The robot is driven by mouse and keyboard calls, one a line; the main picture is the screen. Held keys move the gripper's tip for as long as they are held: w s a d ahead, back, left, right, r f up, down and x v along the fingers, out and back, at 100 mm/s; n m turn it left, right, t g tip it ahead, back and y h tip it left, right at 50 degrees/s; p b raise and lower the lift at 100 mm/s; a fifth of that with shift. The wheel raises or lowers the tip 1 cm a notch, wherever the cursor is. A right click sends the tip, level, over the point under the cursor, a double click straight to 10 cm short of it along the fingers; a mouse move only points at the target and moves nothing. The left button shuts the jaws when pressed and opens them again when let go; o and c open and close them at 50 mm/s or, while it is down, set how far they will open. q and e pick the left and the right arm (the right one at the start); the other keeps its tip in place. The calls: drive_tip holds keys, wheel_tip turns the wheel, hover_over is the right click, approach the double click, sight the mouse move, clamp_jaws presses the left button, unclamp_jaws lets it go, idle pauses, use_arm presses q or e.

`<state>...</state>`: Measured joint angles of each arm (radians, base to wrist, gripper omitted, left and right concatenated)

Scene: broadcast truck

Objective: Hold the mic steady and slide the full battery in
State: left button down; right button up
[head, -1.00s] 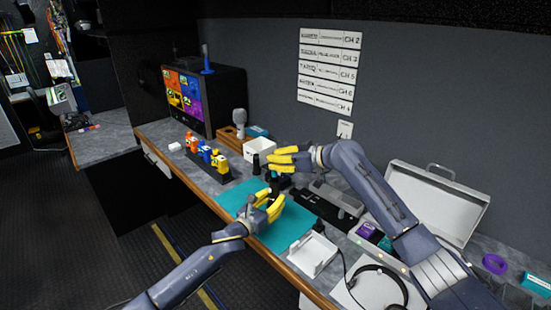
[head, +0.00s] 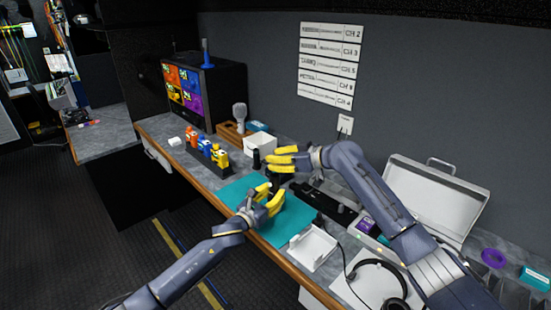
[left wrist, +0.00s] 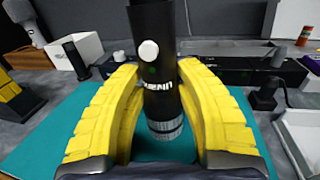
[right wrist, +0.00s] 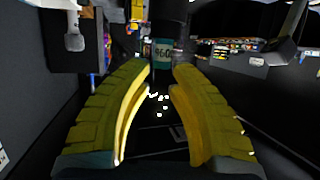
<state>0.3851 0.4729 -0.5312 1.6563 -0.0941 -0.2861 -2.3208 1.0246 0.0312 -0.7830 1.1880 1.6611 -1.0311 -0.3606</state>
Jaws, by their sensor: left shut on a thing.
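A black cylindrical mic body (left wrist: 160,80) stands roughly upright in the left wrist view. It has a white round button, a small green light and a silver ring at its lower end. My left gripper (head: 267,196) is shut on it, one yellow finger on each side, above the teal mat (head: 235,192). My right gripper (head: 284,158) is just above and behind the left one.
A black cylinder (head: 256,160) stands near a white box (head: 260,144). A rack of coloured packs (head: 207,152) is at the left. A white tray (head: 312,250), headphones (head: 385,280) and an open case (head: 435,200) are at the right. The mat's left part is clear.

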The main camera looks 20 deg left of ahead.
use_arm(q)
drive_tip(key=shift+f, duration=0.25)
use_arm(e)
drive_tip(key=o, duration=0.4)
drive_tip(key=v, duration=1.2)
idle(0.4)
use_arm(q)
drive_tip(key=c, duration=1.1)
unclamp_jaws()
drive_tip(key=shift+o, duration=1.3)
drive_tip(key=shift+r, duration=0.15)
